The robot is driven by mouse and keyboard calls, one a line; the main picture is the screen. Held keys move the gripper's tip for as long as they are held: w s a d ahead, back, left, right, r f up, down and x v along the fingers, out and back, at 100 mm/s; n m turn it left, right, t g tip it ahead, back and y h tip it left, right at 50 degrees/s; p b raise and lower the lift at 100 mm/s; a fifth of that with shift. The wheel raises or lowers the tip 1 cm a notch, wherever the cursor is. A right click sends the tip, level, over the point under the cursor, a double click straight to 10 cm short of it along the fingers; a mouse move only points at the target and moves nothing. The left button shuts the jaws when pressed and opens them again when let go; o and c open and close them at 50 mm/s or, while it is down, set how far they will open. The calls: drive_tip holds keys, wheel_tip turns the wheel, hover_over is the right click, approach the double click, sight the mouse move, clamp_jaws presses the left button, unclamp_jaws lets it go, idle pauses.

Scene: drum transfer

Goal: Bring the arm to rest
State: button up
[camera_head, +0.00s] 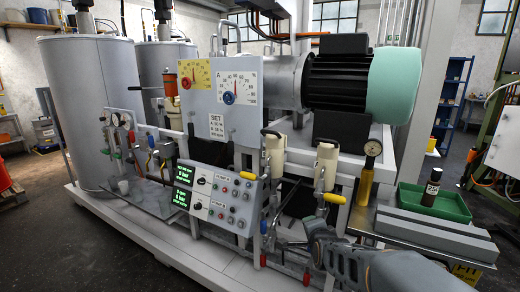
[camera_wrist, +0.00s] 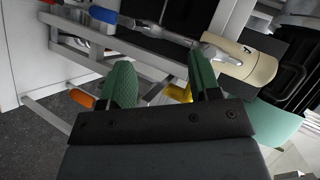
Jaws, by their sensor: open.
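My grey arm reaches in from the lower right of the head view, in front of the machine's frame. My gripper (camera_wrist: 160,78) shows in the wrist view with two green ribbed fingers spread apart and nothing between them. In the head view its end is small and dark, low in front of the frame, so its fingers are hard to make out there. A cream cylinder (camera_wrist: 240,62) lies beyond the right finger in the wrist view. An orange handle (camera_wrist: 82,98) shows left of the left finger, and a blue handle (camera_wrist: 103,14) is above it.
A control panel (camera_head: 212,201) with knobs stands left of my arm. A green tray (camera_head: 438,204) holding a dark bottle (camera_head: 431,187) is on the right, behind a grey block (camera_head: 432,236). A large motor (camera_head: 350,75) and grey drums (camera_head: 90,110) stand behind. Open floor lies front left.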

drive_tip(key=s+r+n+g+p, duration=0.4)
drive_tip(key=s+r+n+p, duration=0.2)
drive_tip(key=s, duration=0.5)
drive_tip(key=s+r+n+g+p, duration=0.5)
drive_tip(key=s+r+n+p, duration=0.1)
drive_tip(key=s, duration=0.6)
drive_tip(key=r+n, duration=0.1)
drive_tip(key=n, duration=0.1)
drive_tip(key=shift+d+r+n+p, duration=0.25)
drive_tip(key=shift+d+n+p, duration=0.1)
drive_tip(key=shift+n, duration=0.05)
drive_tip(key=shift+s, duration=0.1)
idle(0.7)
